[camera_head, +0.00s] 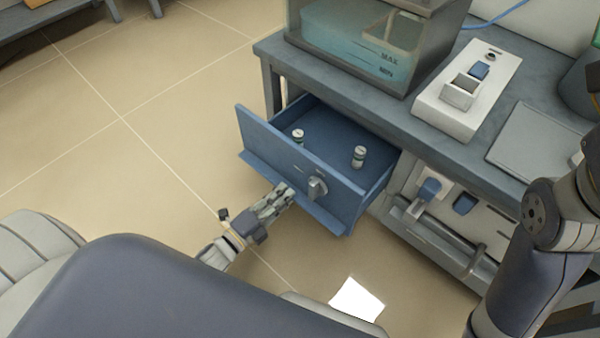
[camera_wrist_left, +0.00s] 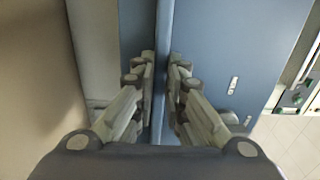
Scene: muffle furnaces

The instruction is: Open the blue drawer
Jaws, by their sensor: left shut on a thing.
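The blue drawer (camera_head: 262,143) stands pulled out from under the grey workbench, with its inside in view. My left gripper (camera_head: 287,192) is at the lower edge of the drawer front, to the left of the grey knob (camera_head: 317,187). In the left wrist view, the fingers of my left gripper (camera_wrist_left: 161,75) are shut on a thin blue edge of the drawer (camera_wrist_left: 215,50), one finger on each side. Links of my right arm show at the right of the head view, but its gripper does not.
Two small vials (camera_head: 298,136) (camera_head: 359,157) stand in the drawer. A water bath (camera_head: 345,60) and a white device (camera_head: 468,88) stand on the workbench (camera_head: 420,135). Another panel (camera_head: 445,205) with blue switches is right of the drawer. Tiled floor left of it is clear.

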